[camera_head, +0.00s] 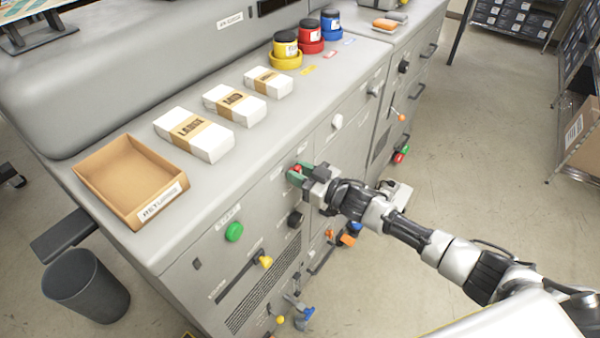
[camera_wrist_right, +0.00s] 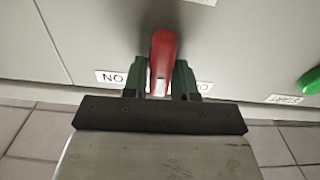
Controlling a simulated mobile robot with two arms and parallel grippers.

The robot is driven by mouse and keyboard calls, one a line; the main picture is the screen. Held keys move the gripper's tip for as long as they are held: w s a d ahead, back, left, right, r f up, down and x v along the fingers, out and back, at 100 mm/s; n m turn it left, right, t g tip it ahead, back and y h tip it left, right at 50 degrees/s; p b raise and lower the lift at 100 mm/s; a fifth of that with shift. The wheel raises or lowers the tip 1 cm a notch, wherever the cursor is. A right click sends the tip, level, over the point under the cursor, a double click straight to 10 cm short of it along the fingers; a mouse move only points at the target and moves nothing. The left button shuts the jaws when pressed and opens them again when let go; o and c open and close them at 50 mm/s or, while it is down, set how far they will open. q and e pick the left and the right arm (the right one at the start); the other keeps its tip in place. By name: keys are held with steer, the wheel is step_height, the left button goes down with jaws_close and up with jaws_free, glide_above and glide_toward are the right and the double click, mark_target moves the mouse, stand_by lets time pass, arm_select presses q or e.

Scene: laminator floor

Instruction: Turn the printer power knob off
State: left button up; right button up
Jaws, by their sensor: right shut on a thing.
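The red power knob (camera_wrist_right: 164,50) sits on the grey front panel, between the green fingers of my right gripper (camera_wrist_right: 160,70). Its long grip runs up and down in the wrist view, with a light mark near its lower end. A white label (camera_wrist_right: 111,77) lies left of it and a partly hidden one (camera_wrist_right: 204,87) right of it. In the head view my right gripper (camera_head: 304,172) is at the panel's upper edge, shut on the knob (camera_head: 296,169), which is mostly hidden. My left gripper is not in view.
A green button (camera_head: 234,232), yellow lever (camera_head: 265,262) and black knob (camera_head: 295,219) are nearby on the panel. An open carton (camera_head: 128,212), label stacks (camera_head: 196,134) and ink jars (camera_head: 286,48) stand on top. Open floor (camera_head: 480,150) lies to the right.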

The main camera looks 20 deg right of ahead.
steer(key=n, duration=0.2)
steer(key=n+b, duration=0.1)
steer(key=n, duration=0.1)
steer(key=shift+s+a+f+n, duration=0.15)
steer(key=shift+f+n, duration=0.05)
steer(key=shift+n, duration=0.1)
steer(key=shift+s+a+n+b, duration=0.15)
steer(key=shift+n+b, duration=0.25)
steer(key=shift+n, duration=1.4)
steer(key=o, duration=0.9)
steer(key=shift+b+v, duration=1.2)
steer(key=shift+v, duration=4.15)
